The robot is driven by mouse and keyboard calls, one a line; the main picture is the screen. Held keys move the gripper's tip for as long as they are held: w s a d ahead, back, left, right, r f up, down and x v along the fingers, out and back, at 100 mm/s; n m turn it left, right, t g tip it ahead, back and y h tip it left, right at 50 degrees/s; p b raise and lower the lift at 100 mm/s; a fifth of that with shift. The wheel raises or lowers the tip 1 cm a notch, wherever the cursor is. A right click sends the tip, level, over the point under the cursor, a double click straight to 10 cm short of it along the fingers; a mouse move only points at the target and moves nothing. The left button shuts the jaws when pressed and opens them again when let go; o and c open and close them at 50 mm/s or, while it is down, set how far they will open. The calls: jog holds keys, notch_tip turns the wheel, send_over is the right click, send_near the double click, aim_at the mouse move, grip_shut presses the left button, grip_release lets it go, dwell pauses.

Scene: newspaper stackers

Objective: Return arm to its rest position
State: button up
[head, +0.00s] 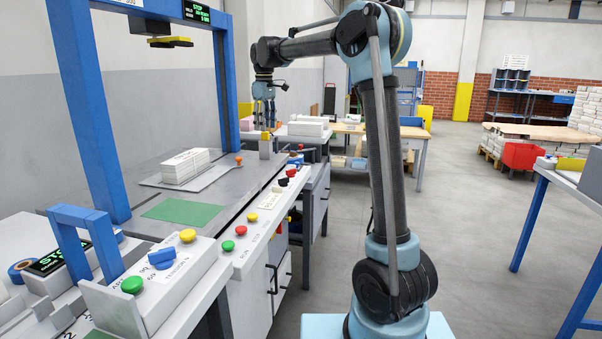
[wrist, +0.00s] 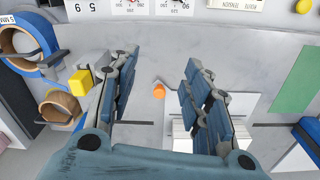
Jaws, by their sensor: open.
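My gripper (head: 265,114) hangs fingers-down at the end of my raised, bent arm, above the far end of the grey machine bench. In the wrist view my gripper (wrist: 160,95) has its two blue fingers spread well apart, with nothing held between them. An orange knob (wrist: 159,90) shows below, in the gap between the fingers. The same orange knob (head: 239,159) stands on the bench beside a grey plate (head: 205,182). A stack of newspapers (head: 185,166) lies on that plate, left of the gripper and apart from it.
A blue frame (head: 93,110) rises over the bench. A small yellow-topped block (head: 265,146) stands below my gripper. A green pad (head: 183,211) and a button panel (head: 262,215) lie nearer. A table with a red bin (head: 520,156) nearby is at the right. The floor between is clear.

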jog(key=s+d+f+m+t, duration=0.1)
jog(key=s+d+f+m, duration=0.25)
jog(key=s+d, duration=0.75)
jog(key=s+d+f+m, duration=0.35)
jog(key=s+d, duration=0.55)
jog(key=d, duration=0.4)
jog(key=s+d+f+m, duration=0.2)
jog(key=s+d+f, duration=0.3)
jog(key=s+f, duration=0.5)
jog(key=s+d+f+m, duration=0.3)
jog(key=s+d+f, duration=0.2)
jog(key=s+f, duration=0.6)
jog(key=shift+m+t, duration=0.3)
jog(key=shift+t, duration=0.1)
jog(key=shift+d, duration=0.1)
jog(key=shift+w+f, duration=0.25)
jog(key=shift+w, duration=0.2)
